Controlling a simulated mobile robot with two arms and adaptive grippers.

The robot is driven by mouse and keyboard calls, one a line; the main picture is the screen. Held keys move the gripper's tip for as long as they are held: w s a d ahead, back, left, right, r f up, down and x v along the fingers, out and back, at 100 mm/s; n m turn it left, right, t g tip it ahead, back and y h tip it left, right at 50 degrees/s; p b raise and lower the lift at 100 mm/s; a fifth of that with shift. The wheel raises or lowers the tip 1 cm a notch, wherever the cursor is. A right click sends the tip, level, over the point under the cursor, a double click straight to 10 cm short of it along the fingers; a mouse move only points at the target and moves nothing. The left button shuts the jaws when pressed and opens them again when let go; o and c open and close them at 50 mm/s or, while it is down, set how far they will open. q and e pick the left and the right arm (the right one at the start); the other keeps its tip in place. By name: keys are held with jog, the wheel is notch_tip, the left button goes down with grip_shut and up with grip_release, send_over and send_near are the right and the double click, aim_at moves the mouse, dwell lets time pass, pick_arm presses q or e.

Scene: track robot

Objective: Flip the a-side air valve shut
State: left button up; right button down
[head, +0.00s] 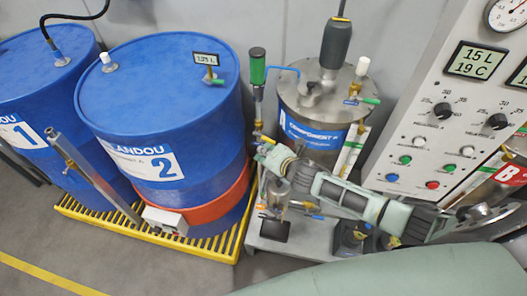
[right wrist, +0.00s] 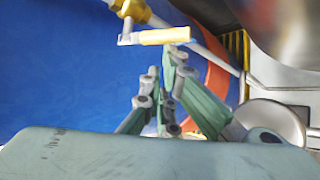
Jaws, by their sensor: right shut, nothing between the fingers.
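The air valve with a yellow lever (right wrist: 165,36) shows at the top of the right wrist view. Its brass-coloured body (right wrist: 132,11) sits on a thin pale pipe. The lever lies nearly level in that picture. A small yellow lever (head: 264,139) also shows in the head view, between blue drum 2 and the steel component A tank. My right gripper (right wrist: 161,68) is shut and empty, with its tips just below the lever. I cannot tell whether they touch it. In the head view the right gripper (head: 262,152) reaches in from the right. My left gripper is not in view.
Blue drum 2 (head: 160,90) and drum 1 (head: 45,85) stand on a yellow grated pallet at the left. The steel tank (head: 325,95) has several fittings on top. A control panel (head: 445,120) with knobs and buttons fills the right side. Floor is clear at lower left.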

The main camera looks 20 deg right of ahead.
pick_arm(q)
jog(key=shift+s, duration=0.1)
pick_arm(e)
jog(key=shift+w+d+r, duration=0.2)
jog(key=shift+w+r, duration=0.05)
jog(key=shift+r, duration=0.05)
